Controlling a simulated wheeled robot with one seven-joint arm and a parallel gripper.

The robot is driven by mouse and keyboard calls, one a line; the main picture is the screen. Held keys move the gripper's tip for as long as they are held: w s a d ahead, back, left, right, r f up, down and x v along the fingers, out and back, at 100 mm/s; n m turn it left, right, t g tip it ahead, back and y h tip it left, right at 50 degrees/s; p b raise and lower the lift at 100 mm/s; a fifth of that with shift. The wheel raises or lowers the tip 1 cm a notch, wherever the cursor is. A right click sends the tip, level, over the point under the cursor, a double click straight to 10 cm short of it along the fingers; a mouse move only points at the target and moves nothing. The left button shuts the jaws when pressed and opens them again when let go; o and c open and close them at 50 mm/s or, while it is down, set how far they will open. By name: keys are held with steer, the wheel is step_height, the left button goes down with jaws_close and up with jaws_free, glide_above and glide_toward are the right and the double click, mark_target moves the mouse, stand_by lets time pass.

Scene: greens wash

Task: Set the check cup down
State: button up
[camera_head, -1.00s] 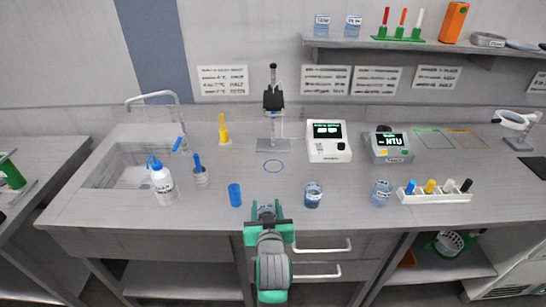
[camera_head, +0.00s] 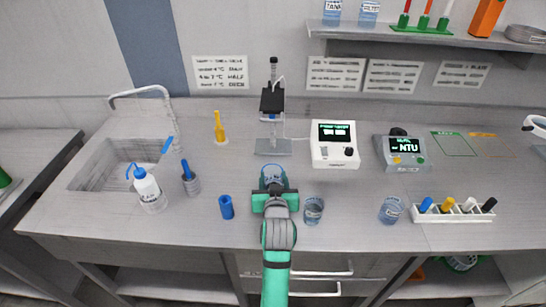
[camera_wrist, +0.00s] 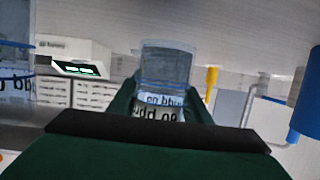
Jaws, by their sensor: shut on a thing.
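The check cup (camera_head: 271,174) is a clear cup with a printed label. My gripper (camera_head: 274,190) is shut on it from the front and holds it upright near the stand's base, where a blue ring was marked on the bench. The ring is now hidden or merges with the cup. I cannot tell whether the cup's bottom touches the bench. In the wrist view the cup (camera_wrist: 167,68) sits between the green fingers, its label upside down.
Clear cups (camera_head: 313,211) and (camera_head: 390,210) stand right of my gripper. A blue cylinder (camera_head: 226,207) stands left. Behind are a stand with a black clamp (camera_head: 272,102), a white meter (camera_head: 335,146) and an NTU meter (camera_head: 402,152). A vial rack (camera_head: 458,211) is far right.

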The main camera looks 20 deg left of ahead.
steer(key=w+a, duration=0.1)
steer(key=w, duration=0.2)
steer(key=w+a, duration=0.1)
steer(key=w, duration=0.3)
steer(key=w+a, duration=0.2)
steer(key=w, duration=0.1)
steer(key=shift+w+r, duration=0.1)
steer(key=shift+w, duration=0.15)
steer(key=shift+x, duration=1.35)
steer(key=shift+f, duration=0.45)
steer(key=o, duration=1.1)
steer(key=shift+f, duration=0.15)
steer(key=shift+o, duration=0.2)
steer(key=v, duration=1.2)
